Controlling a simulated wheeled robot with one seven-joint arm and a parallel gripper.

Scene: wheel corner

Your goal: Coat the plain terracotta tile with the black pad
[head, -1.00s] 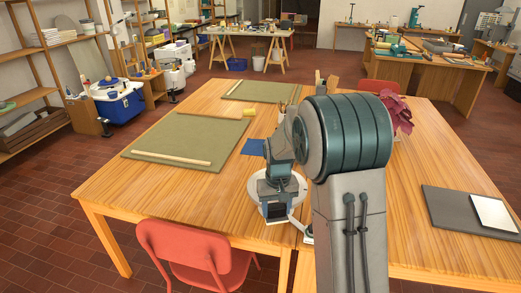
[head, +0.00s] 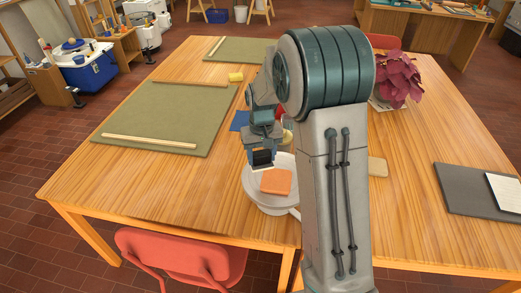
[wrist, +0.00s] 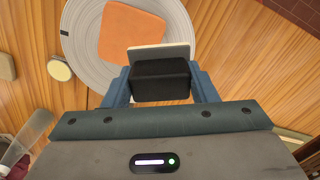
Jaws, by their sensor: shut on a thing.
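A plain orange terracotta tile (head: 276,181) lies flat on a pale grey round plate (head: 256,192) near the table's front edge. In the wrist view the tile (wrist: 130,34) sits on the ringed plate (wrist: 82,42), partly hidden by the pad. My gripper (wrist: 160,76) is shut on the black pad (wrist: 160,84), a dark block with a thin pale grey face along its far side. In the head view my gripper (head: 262,148) holds the pad (head: 262,158) over the plate's back part, just behind the tile. I see no contact between pad and tile.
Green mats (head: 167,117) with wooden strips lie at the left, near a yellow sponge (head: 236,76) and a blue cloth (head: 239,121). A red-leaved plant (head: 397,78) and a dark board (head: 478,190) are at the right. A red chair (head: 180,255) stands in front.

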